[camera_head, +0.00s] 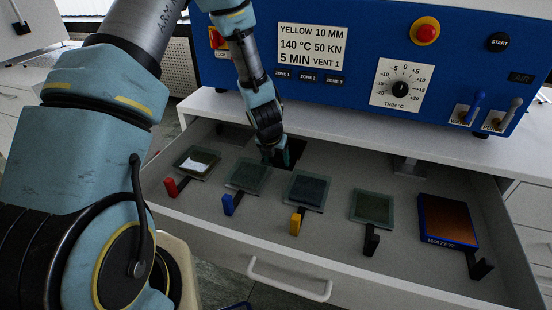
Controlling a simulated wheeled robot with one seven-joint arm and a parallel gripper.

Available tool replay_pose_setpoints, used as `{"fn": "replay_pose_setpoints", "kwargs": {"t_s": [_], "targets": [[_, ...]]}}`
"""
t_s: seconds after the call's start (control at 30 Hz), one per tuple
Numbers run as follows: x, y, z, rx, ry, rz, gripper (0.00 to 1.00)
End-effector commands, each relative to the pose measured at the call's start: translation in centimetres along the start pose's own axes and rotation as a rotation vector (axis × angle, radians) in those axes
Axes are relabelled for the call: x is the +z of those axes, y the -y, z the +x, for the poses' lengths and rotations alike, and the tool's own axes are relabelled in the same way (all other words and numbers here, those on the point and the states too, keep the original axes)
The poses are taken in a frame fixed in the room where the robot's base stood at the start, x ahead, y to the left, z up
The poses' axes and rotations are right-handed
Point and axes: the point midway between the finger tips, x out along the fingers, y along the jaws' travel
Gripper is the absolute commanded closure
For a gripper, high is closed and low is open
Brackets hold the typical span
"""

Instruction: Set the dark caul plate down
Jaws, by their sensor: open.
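My gripper (281,156) points down at the back of the open drawer, behind the row of plates, with its jaws open. A dark, nearly black flat patch (298,146) lies right at the gripper and is partly hidden by it. It looks like the dark caul plate, but I cannot tell its edges clearly or whether a finger touches it. In front of it, a dark plate (307,190) with a yellow handle (296,222) lies flat in the drawer.
The drawer (205,222) also holds plates with a red handle (176,186), a blue handle (231,204) and a black handle (371,241), plus a blue-edged brown plate (447,220). The blue press panel (370,35) stands close behind. Bare drawer floor shows between the plates.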

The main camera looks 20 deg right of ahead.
Motion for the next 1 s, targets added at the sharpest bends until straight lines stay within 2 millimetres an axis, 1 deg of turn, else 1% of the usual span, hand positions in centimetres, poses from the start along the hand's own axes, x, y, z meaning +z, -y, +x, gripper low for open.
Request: {"fn": "replay_pose_setpoints", "kwargs": {"t_s": [0.17,0.27,0.6,0.7,0.8,1.0], "targets": [[0.1,0.0,-0.6,0.000,0.002,0.000,0.31],[0.1,0.0,-1.9,0.000,0.002,0.000,0.31],[0.2,0.0,-8.7,0.001,0.005,0.001,0.31],[0.2,0.0,-10.3,0.001,0.003,0.001,0.31],[0.2,0.0,-11.3,0.001,0.003,0.002,0.31],[0.1,0.0,-12.1,0.000,0.001,0.000,0.31]]}}
